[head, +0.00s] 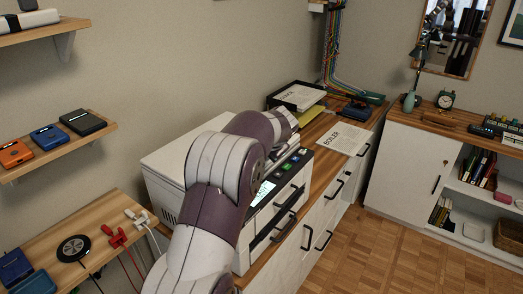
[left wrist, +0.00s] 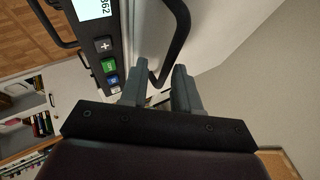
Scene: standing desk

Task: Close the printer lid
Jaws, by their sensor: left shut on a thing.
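The white printer (head: 163,196) stands on the wooden counter, partly hidden behind my left arm. Its white lid (head: 178,148) looks low and close to flat over the body; my arm hides the front, so I cannot tell whether a gap is left. In the left wrist view, a dark curved handle (left wrist: 182,30) runs along the white surface (left wrist: 215,25) down to my left gripper (left wrist: 156,88). The two grey fingers are shut on this handle, though the contact is partly hidden. In the head view the fingers are hidden by my arm. My right gripper is not in view.
The printer's control panel (head: 262,194) faces the room, above drawers with dark handles. Behind the printer are a black paper tray (head: 297,96) and a printed sheet (head: 342,139). A wooden shelf (head: 50,148) with small devices is at the left. The floor to the right is clear.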

